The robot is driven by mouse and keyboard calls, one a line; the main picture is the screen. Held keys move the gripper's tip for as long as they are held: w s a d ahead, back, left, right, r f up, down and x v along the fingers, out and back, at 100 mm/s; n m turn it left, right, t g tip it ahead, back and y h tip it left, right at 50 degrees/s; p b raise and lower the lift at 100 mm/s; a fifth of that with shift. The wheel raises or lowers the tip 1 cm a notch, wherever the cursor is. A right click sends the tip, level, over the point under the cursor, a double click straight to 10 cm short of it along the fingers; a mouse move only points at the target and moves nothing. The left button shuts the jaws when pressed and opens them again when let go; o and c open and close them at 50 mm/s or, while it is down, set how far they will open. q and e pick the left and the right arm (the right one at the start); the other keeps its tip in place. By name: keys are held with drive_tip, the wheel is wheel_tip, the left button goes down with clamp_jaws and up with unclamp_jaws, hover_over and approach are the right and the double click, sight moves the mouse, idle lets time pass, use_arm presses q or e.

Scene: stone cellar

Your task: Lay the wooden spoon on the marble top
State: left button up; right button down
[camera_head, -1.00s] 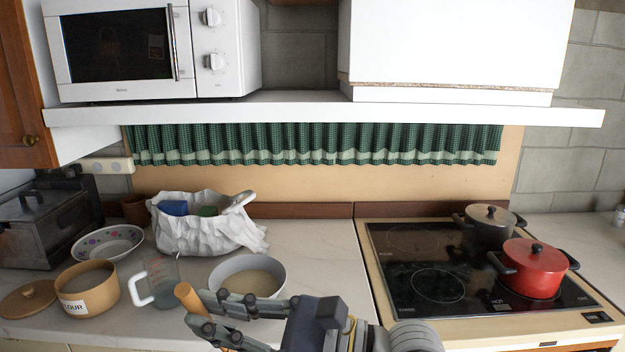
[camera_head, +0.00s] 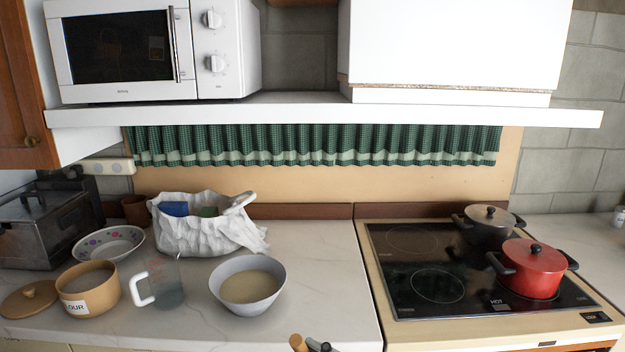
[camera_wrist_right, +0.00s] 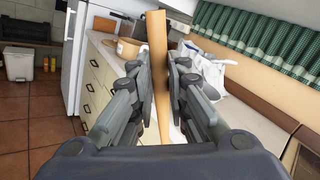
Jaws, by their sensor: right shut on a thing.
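The wooden spoon (camera_wrist_right: 156,50) is held upright between the fingers of my right gripper (camera_wrist_right: 160,92) in the right wrist view; only a plain stick-like length shows. In the head view just the tip of the spoon (camera_head: 298,343) and a bit of my right gripper (camera_head: 318,345) show at the bottom edge, in front of the counter. The marble top (camera_head: 325,275) is pale and veined, left of the hob. Its front right part is bare. My left gripper is not in view.
A grey bowl (camera_head: 248,285), glass jug (camera_head: 160,283), flour pot (camera_head: 88,288), its lid (camera_head: 28,298), a patterned bowl (camera_head: 108,243) and a white bag (camera_head: 205,232) stand on the counter. The hob (camera_head: 430,275) on the right holds a red pot (camera_head: 533,268) and a dark pot (camera_head: 488,228).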

drive_tip(key=s+d+f+m+t+h, duration=0.3)
drive_tip(key=d+f+m+t+h, duration=0.1)
drive_tip(key=d+h, duration=0.3)
drive_tip(key=s+d+f+m+t+h, duration=0.4)
drive_tip(key=d+f+m+h, duration=0.2)
drive_tip(key=d, duration=0.5)
drive_tip(key=shift+m+h, duration=0.5)
drive_tip(key=shift+h, duration=0.7)
